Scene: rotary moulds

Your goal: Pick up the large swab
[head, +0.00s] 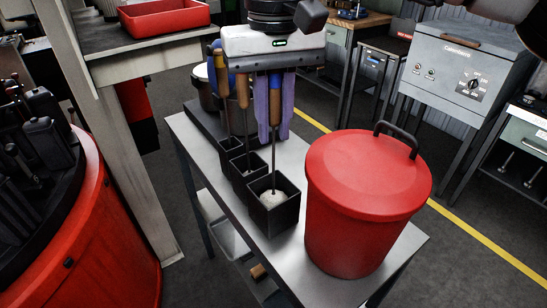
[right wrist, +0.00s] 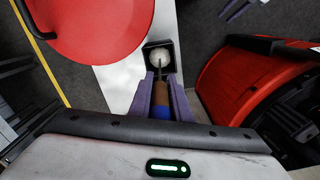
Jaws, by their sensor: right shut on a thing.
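The large swab has a thin rod (head: 273,160), a brown and blue handle and a pale round head (head: 276,199). Its head is inside the nearest black square box (head: 272,217) on the grey metal stand. It stands about upright. My right gripper (head: 274,128) has its purple fingers shut on the handle, above the box. In the right wrist view the fingers (right wrist: 160,92) lie on both sides of the brown handle (right wrist: 160,97), with the pale head (right wrist: 160,57) in the box beyond. My left gripper is not in view.
Two more swabs stand in the black boxes (head: 247,170) behind. A red round machine (head: 85,240) and a pale post (head: 110,140) are on the left.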

